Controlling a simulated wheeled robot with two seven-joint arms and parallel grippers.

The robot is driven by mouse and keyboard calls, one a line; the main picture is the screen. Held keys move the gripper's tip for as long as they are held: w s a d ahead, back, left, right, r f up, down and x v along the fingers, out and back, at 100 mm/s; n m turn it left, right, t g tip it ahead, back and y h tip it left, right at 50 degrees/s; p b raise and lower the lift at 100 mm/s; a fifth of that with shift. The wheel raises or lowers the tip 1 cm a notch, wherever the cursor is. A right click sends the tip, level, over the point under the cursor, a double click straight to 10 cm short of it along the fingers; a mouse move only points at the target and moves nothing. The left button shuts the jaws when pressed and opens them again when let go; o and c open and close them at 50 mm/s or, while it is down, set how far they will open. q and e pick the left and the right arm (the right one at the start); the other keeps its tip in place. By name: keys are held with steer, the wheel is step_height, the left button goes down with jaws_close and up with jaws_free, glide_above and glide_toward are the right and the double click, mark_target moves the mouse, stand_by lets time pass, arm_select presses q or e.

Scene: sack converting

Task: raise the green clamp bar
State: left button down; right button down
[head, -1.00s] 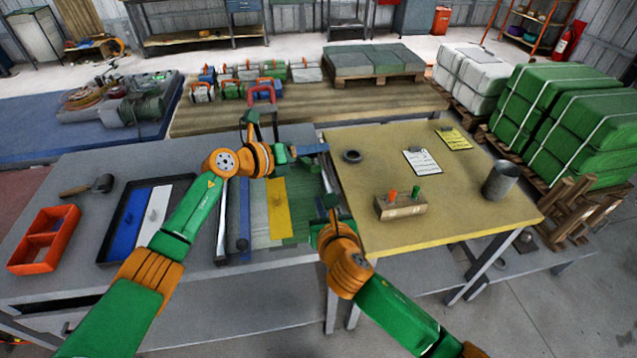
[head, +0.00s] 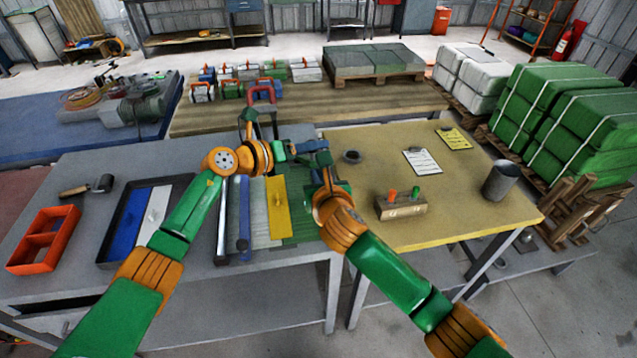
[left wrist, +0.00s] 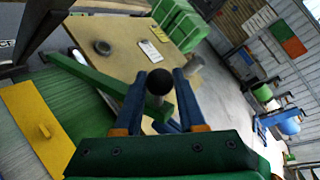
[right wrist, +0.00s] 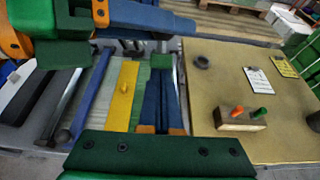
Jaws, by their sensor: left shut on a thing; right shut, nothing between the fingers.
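The green clamp bar (left wrist: 95,76) shows in the left wrist view as a long green bar running diagonally beside the yellow plate. A round black knob (left wrist: 159,82) sits between the blue fingers of my left gripper (left wrist: 158,88), which is shut on it. The knob appears to belong to the bar, but the join is hidden. In the head view my left gripper (head: 308,147) is at the table's far right corner, and the bar is mostly hidden by my arms. My right gripper (right wrist: 160,82) is shut and empty, close below the left one, with a green block (right wrist: 160,61) at its fingertips.
A yellow plate (head: 278,208) and a green ribbed surface (head: 300,226) lie left of my right gripper. The tan table (head: 450,215) to the right carries a dark ring (head: 352,156), clipboards and a wooden block (head: 401,208) with pegs. An orange bin (head: 44,238) stands far left.

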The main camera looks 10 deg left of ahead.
arm_select(q)
steer(key=shift+s+d+f, duration=0.15)
steer(key=shift+s+f, duration=0.1)
steer(key=shift+f, duration=0.25)
arm_select(e)
steer(key=shift+w+r, duration=0.15)
steer(key=shift+r, duration=0.35)
arm_select(q)
steer(key=c, duration=0.7)
jaws_free()
steer(key=shift+g, duration=0.3)
steer(key=shift+o, duration=1)
steer(key=shift+r, duration=0.1)
steer(key=shift+r, duration=0.1)
arm_select(e)
steer(key=shift+f, duration=0.15)
arm_select(q)
steer(key=shift+w, duration=0.1)
arm_select(e)
steer(key=shift+f, duration=0.1)
